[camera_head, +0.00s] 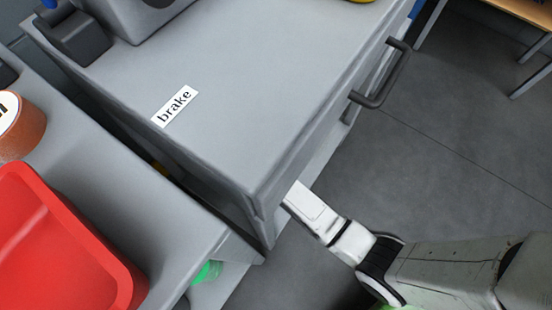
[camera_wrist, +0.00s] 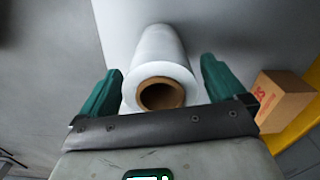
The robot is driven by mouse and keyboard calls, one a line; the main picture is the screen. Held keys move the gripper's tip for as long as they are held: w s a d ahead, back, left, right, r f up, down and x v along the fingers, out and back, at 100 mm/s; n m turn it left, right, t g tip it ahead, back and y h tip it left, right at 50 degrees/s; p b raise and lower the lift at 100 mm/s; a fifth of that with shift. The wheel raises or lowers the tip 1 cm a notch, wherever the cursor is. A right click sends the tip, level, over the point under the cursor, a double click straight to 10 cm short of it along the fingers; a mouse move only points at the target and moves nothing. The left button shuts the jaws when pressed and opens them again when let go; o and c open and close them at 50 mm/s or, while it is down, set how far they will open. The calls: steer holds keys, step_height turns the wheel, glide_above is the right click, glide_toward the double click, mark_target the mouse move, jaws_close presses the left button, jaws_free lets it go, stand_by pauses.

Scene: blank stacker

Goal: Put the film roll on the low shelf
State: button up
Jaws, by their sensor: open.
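The film roll (camera_wrist: 160,47), a pale cylinder with a brown cardboard core, lies end-on toward me in the wrist view. It rests on or against a plain grey surface. My gripper (camera_wrist: 161,65) is open, with its green fingers on either side of the roll's near end. I cannot tell whether either finger touches it. In the head view the roll and my gripper are hidden under the grey machine top, where my white arm goes in. I cannot tell for sure which surface is the low shelf.
The grey machine top (camera_head: 250,90) bears a "brake" label (camera_head: 175,106) and a dark handle (camera_head: 384,75). A red bin (camera_head: 60,250) and a brown roll (camera_head: 18,128) stand on the left bench. A cardboard box (camera_wrist: 280,98) sits right of my gripper. Open floor (camera_head: 450,140) lies right.

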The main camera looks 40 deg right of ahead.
step_height(320, 180, up, 10)
steer(key=p, duration=0.4)
steer(key=shift+r, duration=0.25)
